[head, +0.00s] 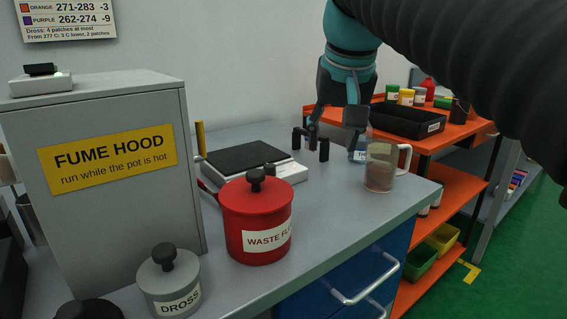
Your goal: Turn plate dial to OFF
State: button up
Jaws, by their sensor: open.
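The plate (250,158), a low white unit with a black square top, stands on the grey bench behind the red canister. Its front face is partly hidden by the canister and its lid knob, and I cannot clearly make out the dial or its setting. My gripper (333,139) points down over the bench just right of the plate, with its fingers spread and nothing visibly held between them. Small dark upright pieces show by its left finger, and I cannot tell whether they touch it.
A red waste canister (257,223), a grey dross pot (169,286) and the fume hood (110,180) stand in front and left. A glass beaker with a handle (380,172) is close right of my gripper. An orange shelf cart (440,200) stands at right.

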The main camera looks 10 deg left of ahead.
send_near(270, 165)
notch_tip(270, 165, up, 4)
jog(key=s+d, duration=0.1)
jog(key=d, duration=0.1)
jog(key=a, duration=0.1)
jog(key=shift+n, duration=0.4)
jog(key=b+x, duration=0.1)
jog(key=x, duration=0.3)
jog(key=b+x, duration=0.2)
jog(key=x, duration=0.2)
jog(key=b+x, duration=0.1)
jog(key=x, duration=0.4)
jog(key=shift+s+a+f, duration=0.2)
jog(key=shift+s, duration=0.15)
grip_shut()
